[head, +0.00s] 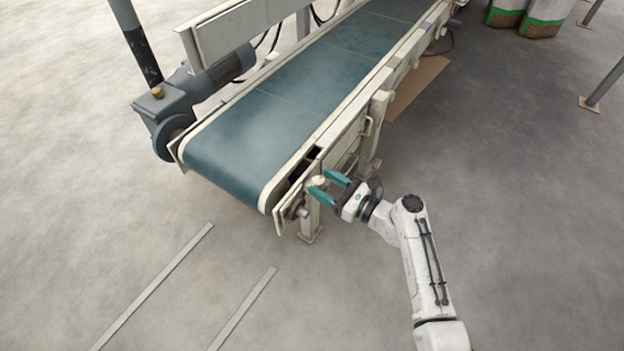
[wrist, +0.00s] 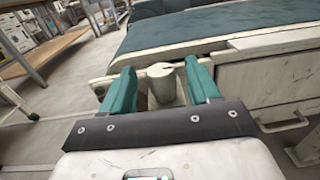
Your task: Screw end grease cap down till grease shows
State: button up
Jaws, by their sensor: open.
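A pale, round cap that looks like the end grease cap (head: 318,181) stands at the near right corner of the conveyor. The lower part of the cap is partly hidden by the gripper body. I see no grease around the cap.
The teal conveyor belt (head: 275,100) runs away to the upper right in a cream frame. A grey motor (head: 190,95) is on its far left side. A short shaft end (head: 301,212) projects below the cap. Flat cardboard (head: 418,88) lies right of the frame. The floor in front is mostly open.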

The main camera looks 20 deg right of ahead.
aim_at(317, 176)
jog(key=shift+b+x, duration=0.5)
jog(key=shift+x, duration=1.6)
jog(key=c, duration=1)
jog(key=shift+o, duration=0.2)
jog(key=shift+r+h+p, duration=0.1)
jog(key=shift+h+p, duration=0.2)
jog(key=shift+h, duration=0.1)
jog(key=m+t+h, duration=0.1)
jog(key=m+h, duration=0.1)
jog(key=h, duration=0.1)
jog(key=m+t+h, duration=0.1)
jog(key=m+h, duration=0.1)
jog(key=d+m+t+h, duration=0.1)
jog(key=m+h, duration=0.1)
jog(key=h, duration=0.1)
jog(key=shift+w+h, duration=0.1)
jog(key=shift+h, duration=0.2)
jog(key=shift+d+m+h, duration=0.15)
jog(key=shift+m+h, duration=0.25)
jog(key=shift+h, duration=0.1)
